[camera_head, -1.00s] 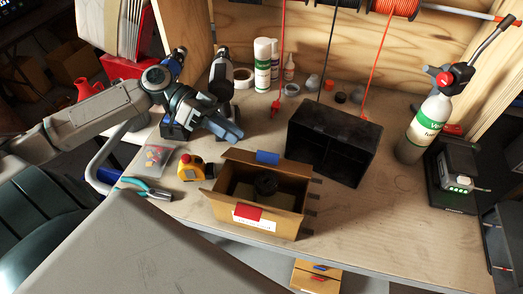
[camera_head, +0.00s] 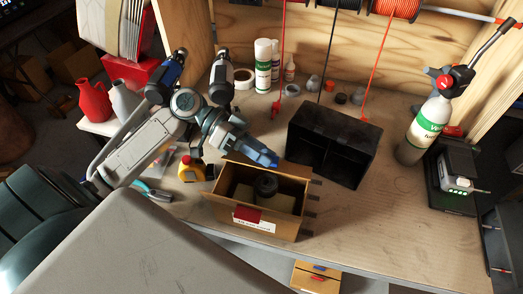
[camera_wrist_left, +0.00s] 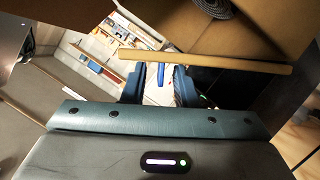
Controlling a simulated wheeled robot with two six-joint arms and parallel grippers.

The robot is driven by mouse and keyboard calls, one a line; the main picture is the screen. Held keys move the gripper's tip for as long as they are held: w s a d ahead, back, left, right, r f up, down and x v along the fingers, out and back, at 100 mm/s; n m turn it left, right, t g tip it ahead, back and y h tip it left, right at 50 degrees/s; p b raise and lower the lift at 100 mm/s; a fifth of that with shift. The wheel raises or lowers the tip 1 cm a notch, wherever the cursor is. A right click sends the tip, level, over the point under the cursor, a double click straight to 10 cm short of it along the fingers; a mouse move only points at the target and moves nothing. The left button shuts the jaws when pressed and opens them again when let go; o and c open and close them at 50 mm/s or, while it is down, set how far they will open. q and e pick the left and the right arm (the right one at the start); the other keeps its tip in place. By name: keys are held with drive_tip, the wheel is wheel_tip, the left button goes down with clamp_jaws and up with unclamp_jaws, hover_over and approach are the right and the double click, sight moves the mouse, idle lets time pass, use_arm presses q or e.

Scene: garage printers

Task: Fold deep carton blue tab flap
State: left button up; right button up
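The deep carton (camera_head: 222,211), a brown open box, stands on the workbench. Its far flap (camera_head: 292,174) stands up and carries the blue tab. In the wrist view, the flap shows as a tan edge (camera_wrist_left: 215,62) crossing in front of the fingers, and the blue tab (camera_wrist_left: 160,74) shows between them. My left gripper (camera_head: 266,158) is at this flap; its blue fingers hide most of the tab in the head view. Its fingers (camera_wrist_left: 160,85) are apart, with gaps beside the tab. A red tab (camera_head: 247,214) sits on the near side. My right gripper is not in view.
A black bin (camera_head: 352,137) stands close behind and right of the carton. A yellow tape measure (camera_head: 192,170) and pliers (camera_head: 152,190) lie to the left. Spray cans (camera_head: 263,65) stand behind.

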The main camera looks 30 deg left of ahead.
use_arm(q)
drive_tip(key=shift+d, duration=0.1)
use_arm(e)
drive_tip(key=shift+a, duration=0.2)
use_arm(q)
clamp_jaws()
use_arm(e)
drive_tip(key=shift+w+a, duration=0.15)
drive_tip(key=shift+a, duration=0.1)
use_arm(q)
drive_tip(key=shift+s+f+m+t+b, duration=0.3)
drive_tip(key=shift+f+m+t+b, duration=0.25)
drive_tip(key=shift+b, duration=0.45)
drive_tip(key=shift+s+f+m+y+b, duration=0.1)
drive_tip(key=shift+s+m+y+b, duration=0.1)
drive_tip(key=shift+m+y+b, duration=0.35)
drive_tip(key=shift+s+d+f+m+t+b, duration=0.15)
drive_tip(key=shift+s+f+m+t+b, duration=0.25)
drive_tip(key=shift+m+t+b, duration=0.55)
drive_tip(key=shift+b, duration=0.35)
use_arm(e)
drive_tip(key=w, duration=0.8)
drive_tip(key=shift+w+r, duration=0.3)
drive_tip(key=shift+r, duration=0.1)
